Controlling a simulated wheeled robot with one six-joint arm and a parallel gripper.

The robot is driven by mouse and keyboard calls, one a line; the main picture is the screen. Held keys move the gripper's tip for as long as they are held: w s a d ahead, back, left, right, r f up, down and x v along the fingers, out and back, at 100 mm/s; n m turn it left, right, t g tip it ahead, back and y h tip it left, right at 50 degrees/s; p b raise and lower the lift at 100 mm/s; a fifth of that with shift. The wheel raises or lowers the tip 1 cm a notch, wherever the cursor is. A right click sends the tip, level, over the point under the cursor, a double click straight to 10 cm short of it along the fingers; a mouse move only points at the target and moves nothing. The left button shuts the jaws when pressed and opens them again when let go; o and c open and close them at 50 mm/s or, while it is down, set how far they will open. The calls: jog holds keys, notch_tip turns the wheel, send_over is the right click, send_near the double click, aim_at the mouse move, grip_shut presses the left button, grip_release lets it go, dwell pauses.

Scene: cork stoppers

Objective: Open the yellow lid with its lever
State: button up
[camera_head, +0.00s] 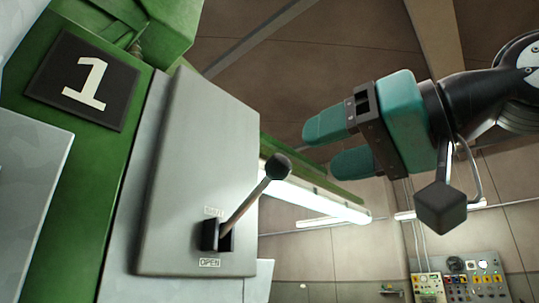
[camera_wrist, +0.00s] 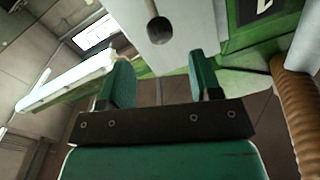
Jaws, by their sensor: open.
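A lever (camera_head: 248,203) with a dark round knob (camera_head: 278,167) sticks out of a slot in a grey panel (camera_head: 190,150). A label below the slot reads OPEN; another label above it is too small to read. The lever is tilted up toward the right. My gripper (camera_head: 322,147) is open and empty, up and right of the knob, its fingers pointing left toward the panel. In the wrist view the knob (camera_wrist: 158,30) shows beyond and between my open fingers (camera_wrist: 160,72), apart from them. I see no yellow lid in either view.
A green machine body (camera_head: 75,180) with a black plate marked 1 (camera_head: 83,82) stands left of the panel. A bright lamp tube (camera_head: 315,195) runs behind the lever. A control board (camera_head: 470,280) is far off at lower right. A brown ribbed hose (camera_wrist: 297,115) is at right in the wrist view.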

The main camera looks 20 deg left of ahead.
aim_at(268, 173)
jog(key=p+x, duration=0.4)
jog(key=x, duration=0.5)
jog(key=shift+a, duration=0.1)
jog(key=shift+a+f+p, duration=0.1)
jog(key=shift+a+p, duration=0.15)
jog(key=shift+p, duration=0.05)
grip_shut()
